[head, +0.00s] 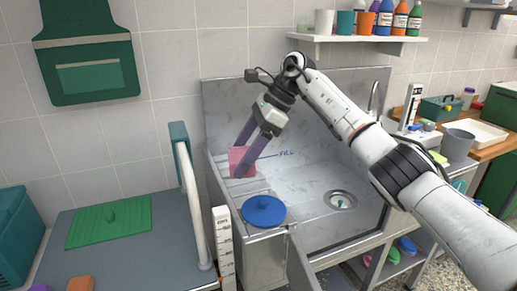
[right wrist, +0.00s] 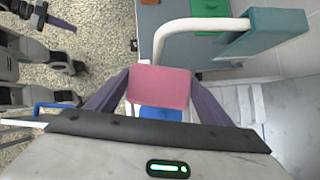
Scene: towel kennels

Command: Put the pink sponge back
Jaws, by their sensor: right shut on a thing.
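The pink sponge (head: 241,161) is held between the purple fingers of my right gripper (head: 242,160), over the left part of the steel sink (head: 305,207). In the right wrist view the sponge (right wrist: 161,87) sits between the fingertips. My right arm reaches in from the right side of the head view. I cannot tell whether the sponge touches the sink's surface. My left gripper is not in the head view; a purple finger (right wrist: 62,24) shows at the upper left of the right wrist view, its opening unclear.
A blue round lid (head: 264,211) lies at the sink's left front. A white rail (head: 194,210) with a teal pad (head: 179,143) stands left of the sink. A grey table (head: 130,240) bears a green mat (head: 110,227). A shelf (head: 350,38) with cups and bottles hangs above.

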